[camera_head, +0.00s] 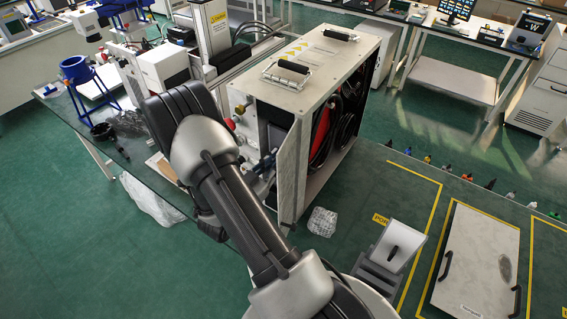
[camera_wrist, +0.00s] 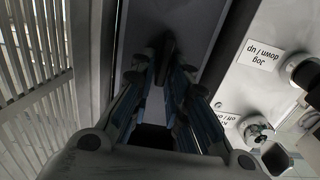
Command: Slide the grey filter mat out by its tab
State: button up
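In the wrist view a smooth grey surface (camera_wrist: 201,30), which looks like the filter mat, lies straight ahead in a narrow bay. A small dark tab-like piece (camera_wrist: 168,46) stands out from it. My gripper (camera_wrist: 160,76) has its two blue-padded fingers apart, pointing at this piece, with a gap between them. I cannot tell whether the fingertips touch it. In the head view my gripper (camera_head: 266,160) is at the open side of the large grey cabinet (camera_head: 318,62), partly hidden by my arm.
A slatted grille (camera_wrist: 38,80) stands close on the left of the wrist view. A pale control panel (camera_wrist: 262,80) with knobs and labels is close on the right. An open door (camera_head: 292,170) stands beside the cabinet.

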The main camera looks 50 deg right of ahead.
grip_shut()
jog(key=shift+r, duration=0.2)
jog(key=shift+r+p, duration=0.65)
jog(key=shift+r, duration=0.15)
jog(key=s+a, duration=0.1)
jog(key=a, duration=1.1)
dwell(1.3)
dwell(0.4)
